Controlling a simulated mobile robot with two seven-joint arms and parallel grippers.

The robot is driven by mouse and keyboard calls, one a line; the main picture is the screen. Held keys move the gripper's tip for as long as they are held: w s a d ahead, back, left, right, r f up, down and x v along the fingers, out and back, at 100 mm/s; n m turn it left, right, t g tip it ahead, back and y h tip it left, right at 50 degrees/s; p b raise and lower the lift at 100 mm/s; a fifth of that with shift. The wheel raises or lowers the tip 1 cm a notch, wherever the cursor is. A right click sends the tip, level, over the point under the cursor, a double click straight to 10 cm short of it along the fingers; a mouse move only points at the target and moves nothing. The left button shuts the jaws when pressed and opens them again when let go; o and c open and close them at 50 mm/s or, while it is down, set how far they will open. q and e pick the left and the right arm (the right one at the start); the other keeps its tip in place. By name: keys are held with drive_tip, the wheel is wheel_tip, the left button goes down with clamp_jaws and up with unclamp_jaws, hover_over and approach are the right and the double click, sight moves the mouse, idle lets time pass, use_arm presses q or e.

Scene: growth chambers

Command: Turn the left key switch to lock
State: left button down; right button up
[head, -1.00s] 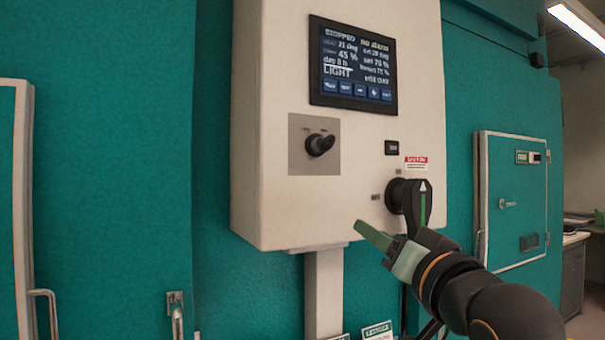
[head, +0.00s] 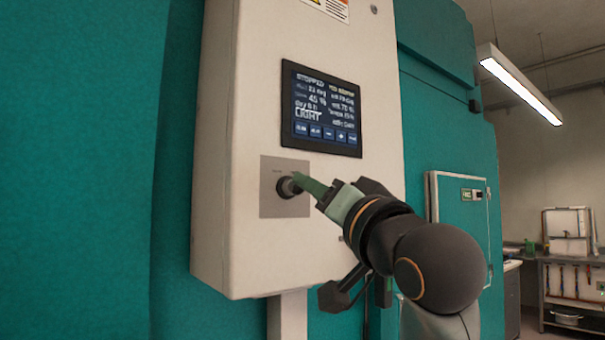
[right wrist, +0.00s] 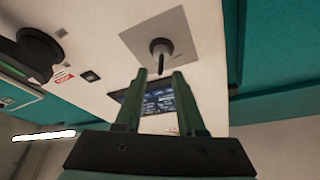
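The key switch (head: 287,187) is a black round barrel with a key on a grey square plate (head: 270,204), on the front of a white control box (head: 225,215). The tiny labels on the plate are unreadable. My right gripper (head: 308,184) is at the switch, its green fingers overlapping the key's right side in the head view. In the right wrist view the key switch (right wrist: 160,48) lies just beyond the fingertips, its thin black key pointing down between them. The right gripper (right wrist: 160,73) is open, with gaps beside the key. My left gripper is not in view.
A display (head: 321,110) reading STOPPED is above the switch. A large black rotary knob (right wrist: 38,50) and a red caution label (right wrist: 61,77) show in the right wrist view. Teal chamber walls (head: 90,170) stand behind the box. A small white-framed door (head: 462,225) is at right.

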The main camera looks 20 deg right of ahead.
sight(296, 187)
drive_tip(key=shift+p+x, duration=0.45)
drive_tip(key=shift+x, duration=1.7)
drive_tip(key=shift+c, duration=0.2)
clamp_jaws()
